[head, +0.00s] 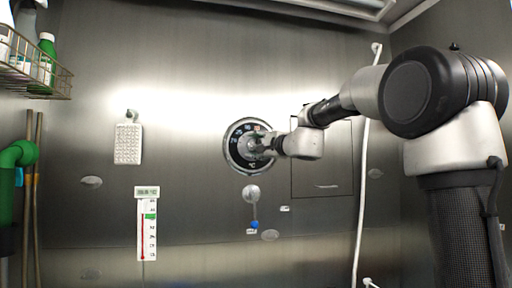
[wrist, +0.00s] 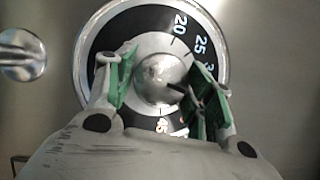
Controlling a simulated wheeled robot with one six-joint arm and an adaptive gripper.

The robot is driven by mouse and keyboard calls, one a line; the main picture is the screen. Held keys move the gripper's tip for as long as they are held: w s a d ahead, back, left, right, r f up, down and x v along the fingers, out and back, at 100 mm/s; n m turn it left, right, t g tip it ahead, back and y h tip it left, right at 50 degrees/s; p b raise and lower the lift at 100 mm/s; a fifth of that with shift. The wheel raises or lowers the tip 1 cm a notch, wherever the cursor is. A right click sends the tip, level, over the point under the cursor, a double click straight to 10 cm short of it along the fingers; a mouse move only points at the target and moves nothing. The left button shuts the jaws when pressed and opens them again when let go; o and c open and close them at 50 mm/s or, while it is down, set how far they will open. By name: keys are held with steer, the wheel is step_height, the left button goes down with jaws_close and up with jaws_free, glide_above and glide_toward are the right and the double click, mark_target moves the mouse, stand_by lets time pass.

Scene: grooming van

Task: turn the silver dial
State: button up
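The silver dial (wrist: 163,75) is a round metal knob with a dark pointer mark, at the centre of a black ring scale (wrist: 103,38) with white numbers such as 20, 25 and 45. In the head view the black scale (head: 234,138) is on the steel wall, and my gripper (head: 262,146) reaches it from the right, covering part of the knob. In the wrist view the two green-padded fingers of my gripper (wrist: 161,85) stand apart on either side of the knob. A gap shows at the left finger; whether the right finger touches the knob I cannot tell.
A smaller round silver knob (wrist: 21,55) also shows below the dial in the head view (head: 251,193), above a blue-tipped lever (head: 254,224). A thermometer strip (head: 147,229) hangs lower left. A white hose (head: 362,190) hangs behind my arm. A wire shelf (head: 35,78) holds bottles.

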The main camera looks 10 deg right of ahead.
steer(key=shift+o, duration=0.8)
steer(key=shift+s, duration=0.1)
steer(key=v, duration=1.1)
steer(key=shift+s+d, duration=0.25)
steer(key=shift+s, duration=0.1)
steer(key=shift+a+f, duration=0.1)
steer(key=shift+f, duration=0.05)
